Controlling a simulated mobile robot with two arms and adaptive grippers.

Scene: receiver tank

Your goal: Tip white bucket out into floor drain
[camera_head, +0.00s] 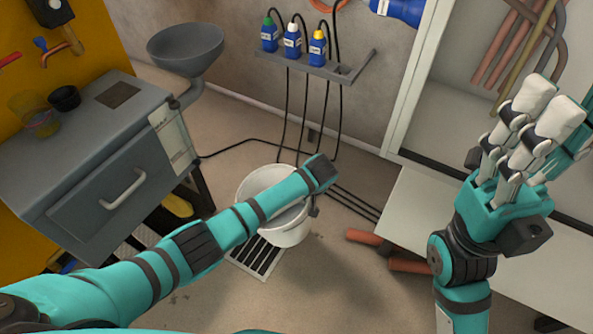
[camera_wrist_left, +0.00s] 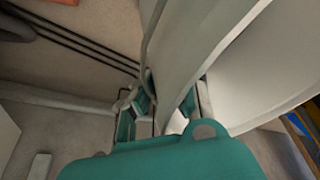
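The white bucket (camera_head: 288,234) is at the middle of the head view, partly hidden by my left arm. It covers the upper part of the floor drain (camera_head: 258,260), a dark slotted grate. I cannot tell how far it is off the floor. My left gripper's fingers are hidden in the head view. In the left wrist view my left gripper (camera_wrist_left: 160,118) has its fingers around the wall of the bucket (camera_wrist_left: 262,62), which fills the upper right. The bucket's contents are not clear. My right gripper (camera_head: 546,106) is empty at the right, its pale fingertips slightly apart.
A grey cabinet (camera_head: 100,170) with a drawer and a funnel (camera_head: 186,48) stand at the left. A shelf with small bottles (camera_head: 291,42) is on the back wall, with hoses hanging down. Reddish pipes (camera_head: 408,266) lie by a pale bench (camera_head: 430,210) at right.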

